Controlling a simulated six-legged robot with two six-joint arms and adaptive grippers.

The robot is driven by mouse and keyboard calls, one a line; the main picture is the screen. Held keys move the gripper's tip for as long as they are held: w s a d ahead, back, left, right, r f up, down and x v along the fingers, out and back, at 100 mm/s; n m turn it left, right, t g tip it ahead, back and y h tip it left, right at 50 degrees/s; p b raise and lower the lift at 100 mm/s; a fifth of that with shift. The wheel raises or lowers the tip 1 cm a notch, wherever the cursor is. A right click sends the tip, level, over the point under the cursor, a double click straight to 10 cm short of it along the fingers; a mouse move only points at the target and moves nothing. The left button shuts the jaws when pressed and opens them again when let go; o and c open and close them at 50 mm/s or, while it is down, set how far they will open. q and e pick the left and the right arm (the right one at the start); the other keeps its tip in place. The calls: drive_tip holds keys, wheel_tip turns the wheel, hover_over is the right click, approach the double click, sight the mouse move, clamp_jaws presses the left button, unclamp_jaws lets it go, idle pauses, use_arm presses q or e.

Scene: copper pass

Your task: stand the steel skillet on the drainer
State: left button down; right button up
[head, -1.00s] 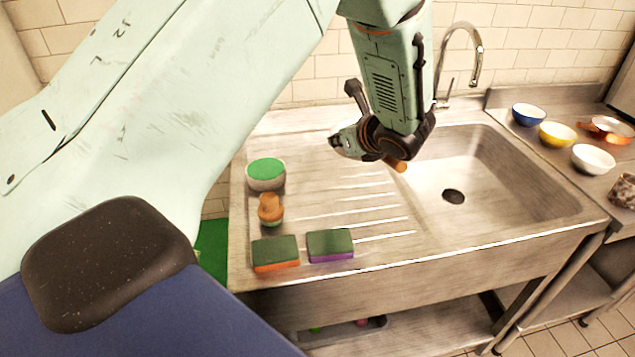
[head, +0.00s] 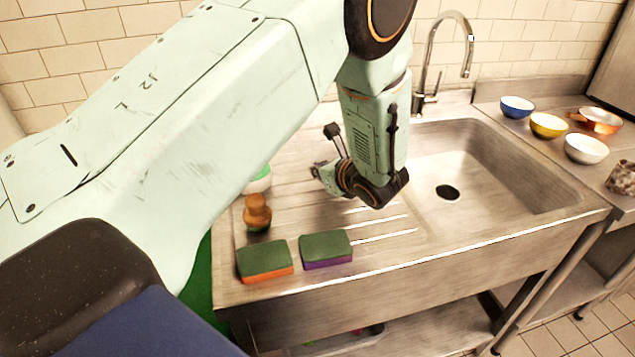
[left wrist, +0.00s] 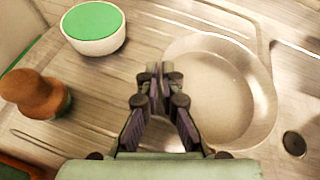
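The steel skillet (left wrist: 222,90) shows face up in the left wrist view, at the right of my fingers, over the ribbed drainer. Its handle is not visible there. In the head view my left arm hides it. The drainer (head: 290,228) is the ribbed steel board left of the sink bowl. My left gripper (head: 322,173) is low over the drainer. In the left wrist view its fingertips (left wrist: 160,76) are close together at the skillet's left rim. I cannot tell whether they pinch the rim. My right gripper is out of view.
A white bowl with a green top (left wrist: 93,27), a wooden-handled brush (head: 257,212) and two sponges (head: 265,261) (head: 326,250) occupy the drainer's left and front. The sink basin (head: 480,165) and tap (head: 440,60) are on the right. Several bowls (head: 585,148) stand beyond it.

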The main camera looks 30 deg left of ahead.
use_arm(q)
drive_tip(key=shift+w+f, duration=0.15)
drive_tip(key=shift+f, duration=0.1)
wheel_tip(320, 180, down, 3)
drive_tip(key=shift+d, duration=0.15)
drive_tip(key=shift+f, duration=0.2)
drive_tip(key=shift+a, duration=0.2)
drive_tip(key=c, duration=1.6)
unclamp_jaws()
drive_tip(key=shift+d, duration=0.2)
drive_tip(key=shift+o, duration=0.4)
drive_tip(key=shift+a, duration=0.1)
